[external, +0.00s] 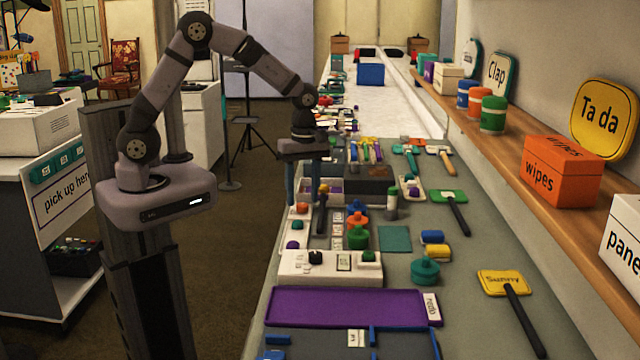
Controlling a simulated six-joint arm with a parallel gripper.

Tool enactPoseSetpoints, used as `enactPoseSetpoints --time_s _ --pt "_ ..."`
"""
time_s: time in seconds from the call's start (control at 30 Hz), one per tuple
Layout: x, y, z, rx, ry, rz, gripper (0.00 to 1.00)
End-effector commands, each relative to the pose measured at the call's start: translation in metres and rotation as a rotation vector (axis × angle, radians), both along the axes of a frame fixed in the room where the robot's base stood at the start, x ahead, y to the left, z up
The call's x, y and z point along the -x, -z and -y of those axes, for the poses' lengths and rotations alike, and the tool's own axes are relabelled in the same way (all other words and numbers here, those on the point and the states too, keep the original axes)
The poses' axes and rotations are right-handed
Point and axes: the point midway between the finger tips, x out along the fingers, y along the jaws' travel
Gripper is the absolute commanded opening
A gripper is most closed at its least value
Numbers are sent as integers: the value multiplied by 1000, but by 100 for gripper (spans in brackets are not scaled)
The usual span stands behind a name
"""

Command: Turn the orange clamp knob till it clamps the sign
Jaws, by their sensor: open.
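I cannot tell for certain which is the clamp knob. A dark upright handle (321,215) stands between them; whether a sign is in a clamp there is too small to tell. My gripper (303,198) points down with its two dark blue fingers apart, empty, over the left edge of the bench near the small orange knob. Contact cannot be told.
A white control box (330,268) and a purple tray (345,306) lie nearer the camera. A yellow "Sunny" paddle (503,282), a green paddle (448,196) and a teal knob (425,271) lie to the right. Bare bench shows between them.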

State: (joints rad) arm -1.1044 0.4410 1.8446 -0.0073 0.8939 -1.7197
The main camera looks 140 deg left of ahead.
Motion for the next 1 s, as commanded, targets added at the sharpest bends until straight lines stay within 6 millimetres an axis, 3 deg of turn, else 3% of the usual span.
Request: enactPoseSetpoints --time_s 0.2,0.5,0.7,1.0 --pt "0 15 1 0 1 0 45" --pt "0 18 1 0 1 0 45" --pt "0 17 1 0 1 0 4" --pt "0 17 1 0 22 0 4"
